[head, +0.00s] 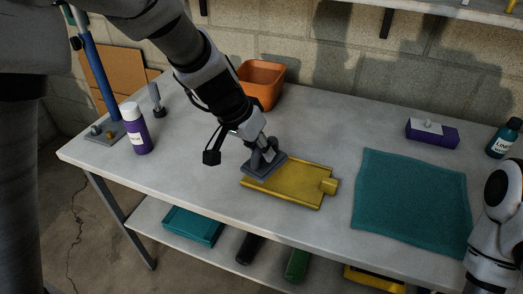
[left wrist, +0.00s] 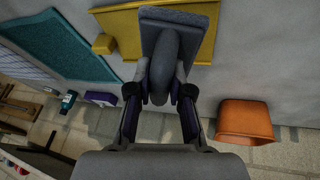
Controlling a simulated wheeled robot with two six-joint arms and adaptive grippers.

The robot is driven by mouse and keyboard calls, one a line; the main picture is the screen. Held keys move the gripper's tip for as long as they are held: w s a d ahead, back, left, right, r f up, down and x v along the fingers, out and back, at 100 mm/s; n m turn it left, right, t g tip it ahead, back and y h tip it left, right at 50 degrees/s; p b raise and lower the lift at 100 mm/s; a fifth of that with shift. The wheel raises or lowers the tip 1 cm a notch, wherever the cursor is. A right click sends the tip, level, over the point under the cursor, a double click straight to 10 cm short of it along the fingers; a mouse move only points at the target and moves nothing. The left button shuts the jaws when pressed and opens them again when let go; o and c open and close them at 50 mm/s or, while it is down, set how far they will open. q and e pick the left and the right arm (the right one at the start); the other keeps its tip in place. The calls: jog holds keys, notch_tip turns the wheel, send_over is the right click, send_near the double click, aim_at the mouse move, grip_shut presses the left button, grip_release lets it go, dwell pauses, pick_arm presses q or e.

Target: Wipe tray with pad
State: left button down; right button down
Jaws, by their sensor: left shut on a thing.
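The yellow tray (head: 303,190) lies flat on the workbench, with a short tab at its right end. My left gripper (head: 263,152) is shut on the grey pad (head: 252,171) and holds it over the tray's left end; I cannot tell if the pad touches the tray. In the left wrist view the pad (left wrist: 172,18) shows between the gripper's fingers (left wrist: 160,90), gripped by its rounded handle, with the yellow tray (left wrist: 128,32) behind it. My right arm shows at the right edge of the head view, but its gripper is not visible.
A teal mat (head: 410,203) lies right of the tray. An orange bin (head: 261,84) stands behind the left arm. A purple-and-white bottle (head: 135,130) stands at left. The bench's front edge is close to the tray.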

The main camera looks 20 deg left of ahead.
pick_arm(q)
jog(key=shift+r, duration=0.1)
notch_tip(320, 180, up, 3)
jog(key=shift+p, duration=1)
